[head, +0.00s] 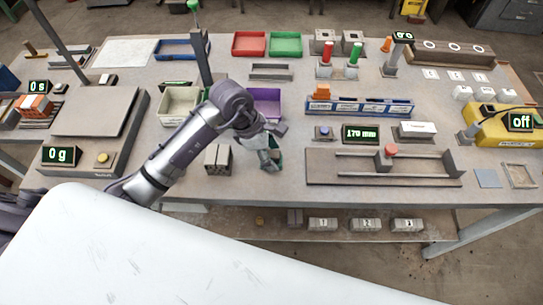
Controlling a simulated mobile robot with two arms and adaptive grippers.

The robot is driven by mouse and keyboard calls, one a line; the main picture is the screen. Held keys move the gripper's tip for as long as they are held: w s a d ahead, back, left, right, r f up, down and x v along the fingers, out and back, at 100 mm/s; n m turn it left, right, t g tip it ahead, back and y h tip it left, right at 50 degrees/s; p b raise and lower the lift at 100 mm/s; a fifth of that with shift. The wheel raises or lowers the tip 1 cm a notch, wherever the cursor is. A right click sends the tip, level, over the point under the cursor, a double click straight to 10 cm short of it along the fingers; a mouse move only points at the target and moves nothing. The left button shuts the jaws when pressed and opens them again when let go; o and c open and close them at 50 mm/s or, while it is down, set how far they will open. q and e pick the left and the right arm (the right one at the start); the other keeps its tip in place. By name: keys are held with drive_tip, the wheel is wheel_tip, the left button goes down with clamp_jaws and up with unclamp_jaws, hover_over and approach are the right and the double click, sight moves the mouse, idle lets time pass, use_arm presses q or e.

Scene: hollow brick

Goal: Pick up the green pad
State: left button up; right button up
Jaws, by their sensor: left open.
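A small patch of dark green (279,157), which looks like the green pad, shows at the fingertips of my left gripper (269,160). My left arm reaches in from the left, and its gripper points down over the front middle of the table. The gripper is open. It covers most of the green patch, and I cannot tell whether the fingers touch it. My right gripper is not in view.
A grey hollow brick (218,158) stands just left of the gripper. A purple bin (266,101) is behind it. A long grey fixture (335,176) lies to the right. A green tray (286,45) and a red tray (249,44) are at the back.

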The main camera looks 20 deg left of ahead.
use_arm(q)
drive_tip(key=shift+c, duration=1.1)
clamp_jaws()
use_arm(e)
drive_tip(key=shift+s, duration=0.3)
use_arm(q)
drive_tip(key=shift+r, duration=0.1)
